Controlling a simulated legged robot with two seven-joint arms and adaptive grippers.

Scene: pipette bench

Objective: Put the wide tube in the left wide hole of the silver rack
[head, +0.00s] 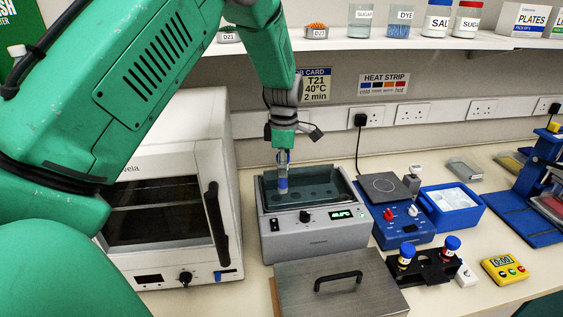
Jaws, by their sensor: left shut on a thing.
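My left gripper (283,150) hangs down over the water bath (272,238) and is shut on the wide tube (282,178). The tube is upright and clear, with a blue band or liquid low down. Its lower end shows against the bath's interior; I cannot tell whether it is in a hole or just above one. The silver rack (318,192) seems to be the plate with dark round holes inside the open bath, partly hidden by the bath wall and the tube. My right gripper is not in view.
A white oven (165,215) stands left of the bath. A metal lid (375,285) with a black handle lies in front. To the right are a blue hotplate (400,228), a blue ice tray (428,207), a black tube rack (432,274) and a yellow timer (505,268). A shelf (350,43) runs above.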

